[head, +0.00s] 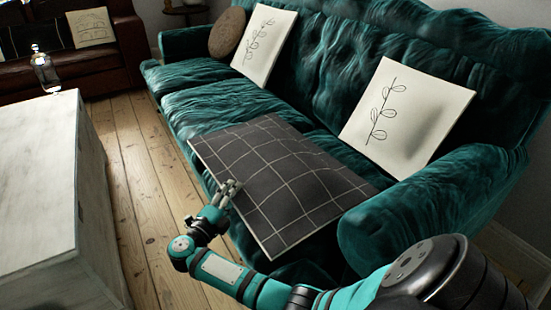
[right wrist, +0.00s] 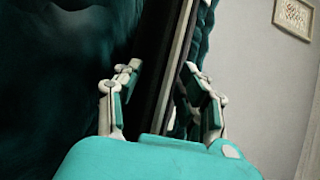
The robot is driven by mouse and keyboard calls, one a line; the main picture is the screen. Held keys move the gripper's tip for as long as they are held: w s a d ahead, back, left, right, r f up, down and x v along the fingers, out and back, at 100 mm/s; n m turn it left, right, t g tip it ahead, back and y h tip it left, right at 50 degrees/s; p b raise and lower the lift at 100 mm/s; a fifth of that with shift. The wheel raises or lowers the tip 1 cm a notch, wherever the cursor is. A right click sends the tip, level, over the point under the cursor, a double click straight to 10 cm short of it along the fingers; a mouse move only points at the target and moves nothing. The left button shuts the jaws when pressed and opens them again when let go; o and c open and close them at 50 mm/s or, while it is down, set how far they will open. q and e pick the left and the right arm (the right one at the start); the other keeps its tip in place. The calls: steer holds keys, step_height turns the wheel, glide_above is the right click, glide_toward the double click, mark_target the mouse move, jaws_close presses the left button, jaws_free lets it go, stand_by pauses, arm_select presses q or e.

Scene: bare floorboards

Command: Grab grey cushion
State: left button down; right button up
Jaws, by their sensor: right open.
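The grey cushion (head: 290,178) is dark grey with a pale grid of lines. It lies flat on the green sofa's seat and its near edge overhangs the front. My right gripper (head: 231,187) is at the cushion's front left edge in the head view. In the right wrist view the right gripper (right wrist: 163,82) is open, with the cushion's thin edge (right wrist: 161,65) running between its two fingers. Whether a finger touches the cushion is unclear. My left gripper is not in view.
The green velvet sofa (head: 205,75) also holds two white leaf-print cushions (head: 264,45) (head: 395,118) and a round brown cushion (head: 227,33). A whitish table (head: 40,170) with a glass bottle (head: 44,70) stands at left. Bare floorboards (head: 140,160) lie between.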

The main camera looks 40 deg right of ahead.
steer(key=shift+r, duration=0.2)
jaws_close()
stand_by(0.3)
